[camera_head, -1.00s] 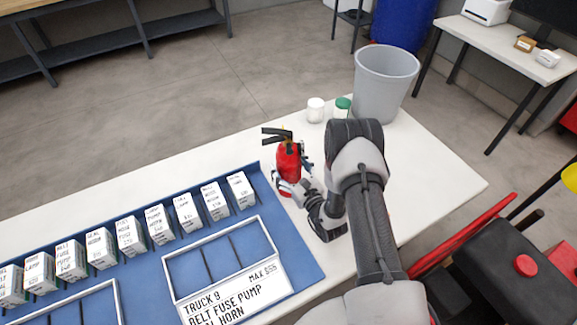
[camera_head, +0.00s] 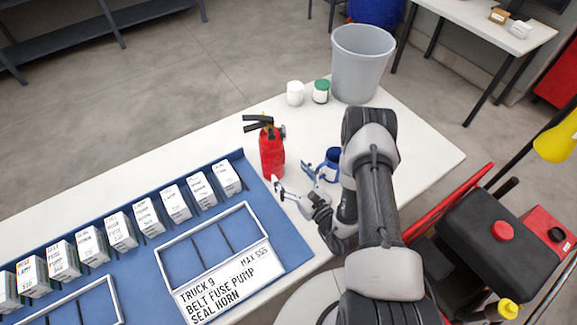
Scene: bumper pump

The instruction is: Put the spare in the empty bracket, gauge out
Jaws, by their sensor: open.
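A red fire extinguisher (camera_head: 271,153) with a black handle stands upright on the white table, just right of the blue mat. A small dark round part, maybe its gauge, shows at its upper right side. My gripper (camera_head: 291,174) is open and empty to the lower right of the extinguisher, its fingers pointing toward it with a small gap. I cannot make out a bracket in this view.
A blue mug (camera_head: 332,158) stands right behind my gripper. A white jar (camera_head: 295,93), a green-lidded jar (camera_head: 321,91) and a grey bin (camera_head: 362,66) stand at the back. Labelled boxes (camera_head: 174,203) and a divided tray (camera_head: 161,259) are on the blue mat (camera_head: 292,243).

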